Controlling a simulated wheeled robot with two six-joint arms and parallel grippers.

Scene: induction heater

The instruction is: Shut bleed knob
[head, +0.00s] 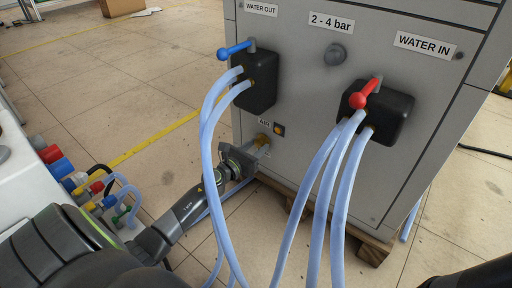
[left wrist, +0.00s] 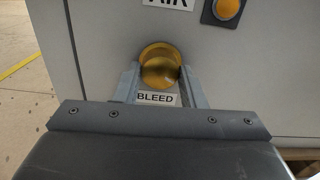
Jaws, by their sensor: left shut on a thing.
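The bleed knob is a yellow round knob (left wrist: 160,64) low on the grey heater cabinet, above a "BLEED" label (left wrist: 156,99) in the left wrist view. My left gripper (left wrist: 160,72) has one finger on each side of the knob and is shut on it. In the head view the left gripper (head: 258,146) reaches the cabinet's lower left front, below the "AIR" label (head: 264,122), and mostly hides the knob (head: 263,138). My right gripper is not in view.
More hoses (head: 318,200) hang from the water-in block (head: 391,116). A blue lever (head: 234,50) and a red lever (head: 365,94) stick out above. A small orange button (head: 279,129) sits beside the knob.

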